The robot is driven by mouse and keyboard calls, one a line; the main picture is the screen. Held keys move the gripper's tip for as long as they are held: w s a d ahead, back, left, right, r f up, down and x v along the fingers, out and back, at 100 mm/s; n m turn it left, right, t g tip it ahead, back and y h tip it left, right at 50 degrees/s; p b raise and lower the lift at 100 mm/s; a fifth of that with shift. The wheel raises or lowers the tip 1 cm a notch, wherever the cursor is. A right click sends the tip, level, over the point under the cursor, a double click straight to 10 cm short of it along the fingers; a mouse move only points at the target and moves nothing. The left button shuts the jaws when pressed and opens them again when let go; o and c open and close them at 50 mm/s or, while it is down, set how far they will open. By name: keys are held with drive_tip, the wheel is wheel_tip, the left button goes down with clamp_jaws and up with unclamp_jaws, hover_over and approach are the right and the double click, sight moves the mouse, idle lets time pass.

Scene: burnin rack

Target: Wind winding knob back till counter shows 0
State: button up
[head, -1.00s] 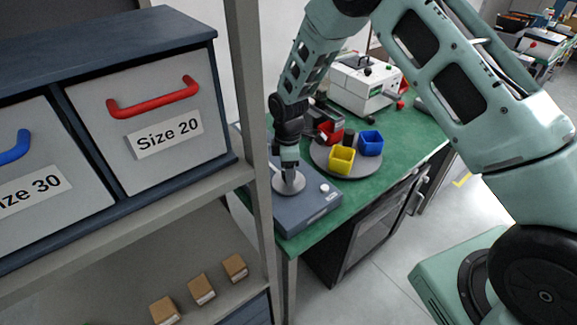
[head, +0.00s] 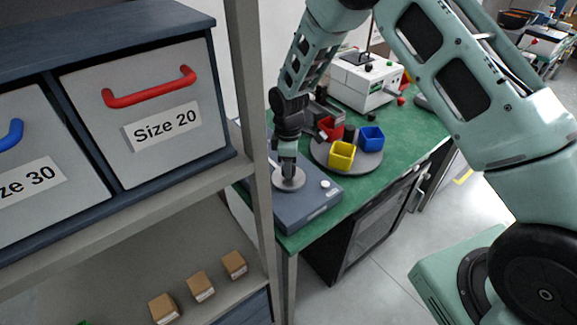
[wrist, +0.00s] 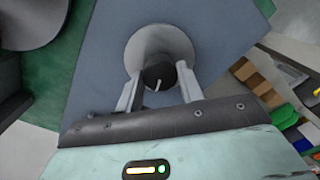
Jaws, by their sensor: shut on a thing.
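The winding knob (wrist: 159,75) is a dark round knob with a pale line on it, standing on a light grey disc (wrist: 150,44). The disc sits on a blue-grey box (head: 308,211) on the green bench. My gripper (wrist: 158,82) is shut on the knob, with one finger on each side. In the head view my gripper (head: 288,172) points down onto the disc and hides the knob. A small white button (head: 325,184) is on the box top. I cannot make out the counter in either view.
A round grey turntable (head: 322,154) with a yellow bin (head: 341,155), a blue bin (head: 371,138) and a red bin (head: 331,128) stands behind the box. A shelf post (head: 255,120) rises close to the left. A white machine (head: 365,82) stands farther back.

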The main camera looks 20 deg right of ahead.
drive_tip(key=m+b, duration=0.1)
drive_tip(key=m, duration=0.2)
drive_tip(key=shift+f+m+b, duration=0.1)
drive_tip(key=shift+m+b, duration=0.2)
drive_tip(key=shift+b, duration=0.1)
drive_tip(key=m+b, duration=0.1)
drive_tip(key=m, duration=0.2)
drive_tip(key=shift+m, duration=0.3)
drive_tip(key=m+b, duration=0.1)
drive_tip(key=m, duration=0.2)
drive_tip(key=shift+m, duration=0.3)
drive_tip(key=shift+m+b, duration=0.4)
drive_tip(key=shift+m, duration=1.1)
drive_tip(key=o, duration=1)
drive_tip(key=shift+r, duration=0.2)
drive_tip(key=r+b, duration=0.1)
drive_tip(key=r, duration=0.4)
drive_tip(key=r+b, duration=0.1)
drive_tip(key=r, duration=0.5)
drive_tip(key=r+b, duration=0.1)
drive_tip(key=r, duration=0.5)
drive_tip(key=shift+d+r, duration=0.15)
drive_tip(key=shift+d, duration=0.1)
